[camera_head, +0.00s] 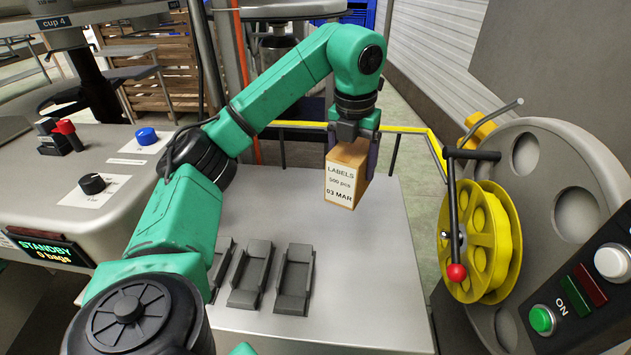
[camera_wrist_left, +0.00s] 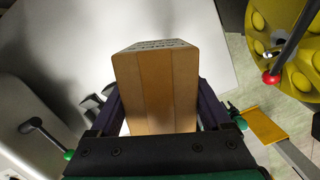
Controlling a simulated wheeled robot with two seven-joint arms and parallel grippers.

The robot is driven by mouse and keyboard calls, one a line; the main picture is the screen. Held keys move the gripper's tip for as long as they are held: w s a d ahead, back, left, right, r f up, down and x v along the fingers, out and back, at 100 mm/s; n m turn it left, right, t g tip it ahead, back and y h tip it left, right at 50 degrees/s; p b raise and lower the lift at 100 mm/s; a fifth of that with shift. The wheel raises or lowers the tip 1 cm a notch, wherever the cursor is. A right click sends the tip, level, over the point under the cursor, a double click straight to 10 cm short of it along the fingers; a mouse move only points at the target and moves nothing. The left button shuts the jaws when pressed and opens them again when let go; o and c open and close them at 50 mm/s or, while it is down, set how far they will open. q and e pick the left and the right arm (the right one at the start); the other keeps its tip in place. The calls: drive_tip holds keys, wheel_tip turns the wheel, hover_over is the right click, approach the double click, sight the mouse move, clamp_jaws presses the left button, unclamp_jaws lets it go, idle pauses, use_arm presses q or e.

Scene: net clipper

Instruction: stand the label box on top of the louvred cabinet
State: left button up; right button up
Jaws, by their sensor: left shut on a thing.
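The label box (camera_head: 342,183) is a tan carton with a white face reading "LABELS 500 pcs 03 MAR". My left gripper (camera_head: 354,150) is shut on it from above and holds it upright over the far right part of the grey table. In the left wrist view the box (camera_wrist_left: 157,90) sits between the two dark fingers of the left gripper (camera_wrist_left: 157,108). Whether the box is clear of the table is hard to tell. I cannot make out a louvred cabinet for certain. My right gripper is not in view.
The grey table (camera_head: 376,273) is mostly bare, with several dark grey holders (camera_head: 294,280) at its front left. A machine with a yellow wheel (camera_head: 478,240) and red-knobbed crank (camera_head: 456,272) stands right. A control console (camera_head: 50,190) stands left. A yellow rail (camera_head: 408,130) runs behind.

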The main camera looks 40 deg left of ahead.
sight(346, 196)
use_arm(q)
wheel_tip(346, 196, down, 7)
drive_tip(key=b, duration=0.3)
drive_tip(key=shift+r, duration=0.15)
wheel_tip(346, 196, down, 13)
drive_tip(key=shift+b, duration=0.5)
drive_tip(key=o, duration=1.6)
drive_tip(key=shift+c, duration=0.2)
drive_tip(key=r, duration=0.4)
drive_tip(key=s+r, duration=0.1)
drive_tip(key=r, duration=0.3)
drive_tip(key=r+p, duration=0.1)
drive_tip(key=r, duration=0.3)
drive_tip(key=shift+s+d, duration=0.2)
drive_tip(key=shift+s, duration=0.05)
